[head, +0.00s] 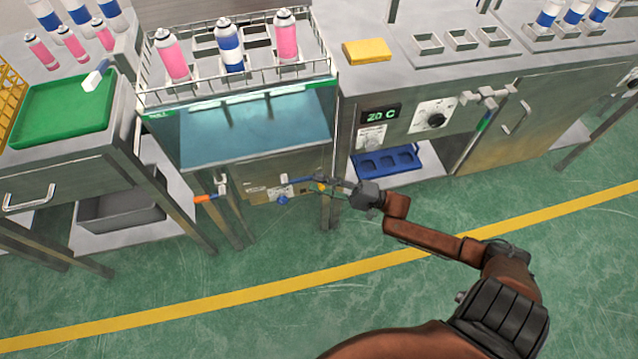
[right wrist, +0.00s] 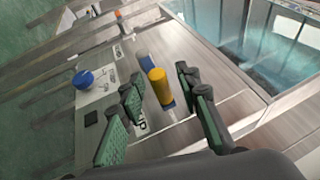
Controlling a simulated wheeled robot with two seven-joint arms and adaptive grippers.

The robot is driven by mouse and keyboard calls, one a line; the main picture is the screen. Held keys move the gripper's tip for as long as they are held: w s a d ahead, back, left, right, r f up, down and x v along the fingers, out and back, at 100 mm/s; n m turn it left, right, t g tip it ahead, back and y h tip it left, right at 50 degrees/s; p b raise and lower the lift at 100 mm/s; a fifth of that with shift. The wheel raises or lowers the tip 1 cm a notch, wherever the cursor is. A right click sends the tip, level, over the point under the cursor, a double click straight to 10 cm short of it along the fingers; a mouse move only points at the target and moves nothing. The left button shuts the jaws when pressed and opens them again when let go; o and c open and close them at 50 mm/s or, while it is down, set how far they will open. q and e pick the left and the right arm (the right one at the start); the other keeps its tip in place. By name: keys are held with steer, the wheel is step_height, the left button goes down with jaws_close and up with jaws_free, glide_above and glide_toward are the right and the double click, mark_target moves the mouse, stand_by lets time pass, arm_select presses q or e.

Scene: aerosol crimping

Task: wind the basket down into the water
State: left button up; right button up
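The wire basket (head: 178,92) stands raised over the water tank (head: 172,150), with two pink cans (head: 285,40) and one blue-and-white can (head: 230,48) upright in it. The blue-green water (head: 250,130) shows below the basket. A yellow knob (head: 319,187) is low on the tank's front. In the right wrist view the yellow knob (right wrist: 158,84) stands between the green-padded fingers of my right gripper (right wrist: 161,90), with gaps visible beside it. In the head view my right gripper (head: 335,187) is small, at the tank's lower right. My left gripper is out of view.
A blue round knob (head: 283,199) and an orange-tipped handle (head: 205,198) are left of my right gripper. A tank leg (head: 330,215) stands close by. The cabinet with a 20 C display (head: 380,114) is to the right. The green floor in front is open.

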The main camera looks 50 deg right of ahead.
jaws_close()
stand_by(0.3)
stand_by(0.4)
